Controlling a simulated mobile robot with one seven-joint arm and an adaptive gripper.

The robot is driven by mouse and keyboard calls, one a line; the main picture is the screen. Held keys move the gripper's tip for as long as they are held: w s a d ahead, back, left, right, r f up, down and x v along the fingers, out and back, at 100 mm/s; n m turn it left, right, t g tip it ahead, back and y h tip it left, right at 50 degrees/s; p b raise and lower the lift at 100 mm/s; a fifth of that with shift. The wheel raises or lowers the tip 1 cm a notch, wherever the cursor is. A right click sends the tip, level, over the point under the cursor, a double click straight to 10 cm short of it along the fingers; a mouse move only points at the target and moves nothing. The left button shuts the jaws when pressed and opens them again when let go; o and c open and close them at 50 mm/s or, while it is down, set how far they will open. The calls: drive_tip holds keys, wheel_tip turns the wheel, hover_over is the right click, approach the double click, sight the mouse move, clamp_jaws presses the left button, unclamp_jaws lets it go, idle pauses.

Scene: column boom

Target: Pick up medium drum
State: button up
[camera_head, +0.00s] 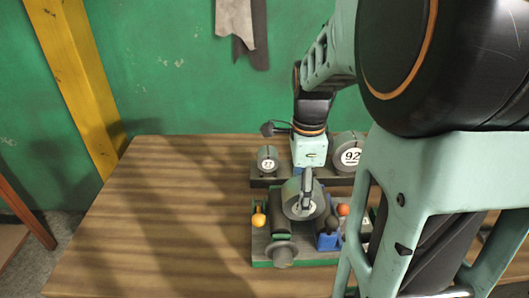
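Several grey drums with white number labels are on the table. A small drum marked 77 (267,162) and a bigger drum marked 92 (346,158) rest on a dark rear stand (268,182). A wider grey drum (290,198) is in front of them, its label partly covered by my gripper (307,204). I cannot tell for sure which one is the medium drum. My gripper points down with its fingers over this front drum. Whether it touches or grips the drum cannot be made out, and its opening is not clear from here.
A green-edged tray (262,264) holds an orange ball-topped piece (259,219), a blue block (327,241), a red-orange ball (344,210) and a grey round piece (283,254). My arm hides the right side. The wooden table (160,220) is clear at left.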

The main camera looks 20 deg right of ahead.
drive_tip(key=f, duration=0.4)
drive_tip(key=shift+d+f, duration=0.15)
drive_tip(key=shift+d, duration=0.15)
drive_tip(key=shift+c, duration=0.5)
drive_tip(key=c, duration=1.4)
